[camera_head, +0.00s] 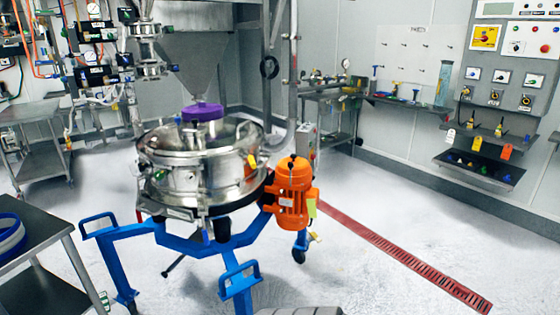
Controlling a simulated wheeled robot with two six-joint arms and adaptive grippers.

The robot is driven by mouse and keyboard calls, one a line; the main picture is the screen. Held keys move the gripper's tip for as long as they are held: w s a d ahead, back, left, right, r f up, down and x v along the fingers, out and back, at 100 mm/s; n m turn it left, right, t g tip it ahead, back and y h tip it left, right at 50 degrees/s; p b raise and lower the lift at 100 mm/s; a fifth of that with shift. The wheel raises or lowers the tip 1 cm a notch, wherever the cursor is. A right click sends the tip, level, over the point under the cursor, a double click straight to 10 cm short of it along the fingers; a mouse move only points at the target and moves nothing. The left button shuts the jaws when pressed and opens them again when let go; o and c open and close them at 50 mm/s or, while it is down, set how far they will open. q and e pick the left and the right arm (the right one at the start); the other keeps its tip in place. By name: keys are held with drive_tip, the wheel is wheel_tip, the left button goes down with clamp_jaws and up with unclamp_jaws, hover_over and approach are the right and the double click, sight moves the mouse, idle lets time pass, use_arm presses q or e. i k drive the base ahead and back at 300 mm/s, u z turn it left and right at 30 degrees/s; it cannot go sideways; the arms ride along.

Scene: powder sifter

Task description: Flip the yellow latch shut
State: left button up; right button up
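The steel sifter (190,180) stands on a blue wheeled frame (185,241) left of the middle. A small yellow piece, which looks like the yellow latch (252,162), is on the right side of the sifter's rim, just above the orange motor (292,193). It is tilted and too small to tell whether it is open or shut. A purple collar (203,112) sits on top of the sifter, under the steel hopper. Neither of my grippers is in view, and nothing visible touches the latch.
A dark table (32,250) with a blue-rimmed ring (10,238) is at the left front. A steel cart (35,140) stands behind it. A red floor grate (400,256) runs along the right.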

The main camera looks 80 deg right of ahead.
sight(253, 164)
drive_tip(key=z, duration=2.45)
